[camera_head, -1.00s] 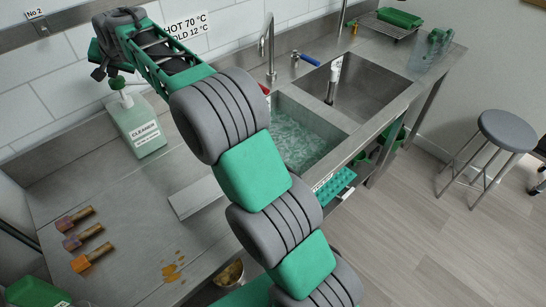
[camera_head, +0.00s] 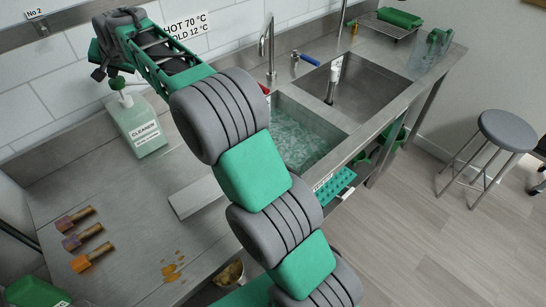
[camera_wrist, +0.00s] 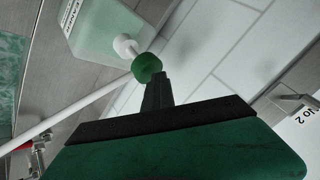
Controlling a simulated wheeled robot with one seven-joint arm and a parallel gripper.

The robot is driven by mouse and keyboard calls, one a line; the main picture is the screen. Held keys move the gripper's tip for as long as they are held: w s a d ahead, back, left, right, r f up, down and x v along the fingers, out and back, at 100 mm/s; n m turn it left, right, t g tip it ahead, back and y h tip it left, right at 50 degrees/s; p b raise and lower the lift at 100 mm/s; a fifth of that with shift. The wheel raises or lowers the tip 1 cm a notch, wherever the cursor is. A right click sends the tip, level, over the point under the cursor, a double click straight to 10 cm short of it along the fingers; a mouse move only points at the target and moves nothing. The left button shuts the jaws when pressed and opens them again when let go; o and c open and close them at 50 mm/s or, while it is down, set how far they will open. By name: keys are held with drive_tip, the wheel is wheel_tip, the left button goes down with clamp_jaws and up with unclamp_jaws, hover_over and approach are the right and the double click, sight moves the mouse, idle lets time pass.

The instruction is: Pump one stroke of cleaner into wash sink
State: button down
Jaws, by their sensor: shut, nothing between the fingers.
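The cleaner bottle (camera_head: 142,128) is pale green with a white label and stands on the counter at the left. Its pump has a green ball knob (camera_head: 117,83) on a white stem. In the wrist view the bottle (camera_wrist: 95,30) is at the top, with the knob (camera_wrist: 147,66) and a long white spout pointing lower left. My gripper (camera_wrist: 157,82) is shut and empty, its tips right at the knob; whether they touch it I cannot tell. The wash sink (camera_head: 318,115) holds bubbly water, partly hidden by my arm.
Several brown-handled pieces (camera_head: 85,240) and orange spills (camera_head: 172,270) lie on the front-left counter. A stool (camera_head: 506,130) stands on the floor at right.

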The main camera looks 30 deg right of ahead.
sight(117, 81)
drive_tip(key=shift+f, duration=0.65)
drive_tip(key=shift+r, duration=0.15)
drive_tip(key=shift+r+p, duration=0.3)
drive_tip(key=shift+p, duration=0.05)
wheel_tip(117, 81, up, 6)
drive_tip(key=p, duration=0.5)
drive_tip(key=shift+r, duration=0.25)
drive_tip(key=shift+f, duration=0.1)
drive_tip(key=shift+w, duration=0.1)
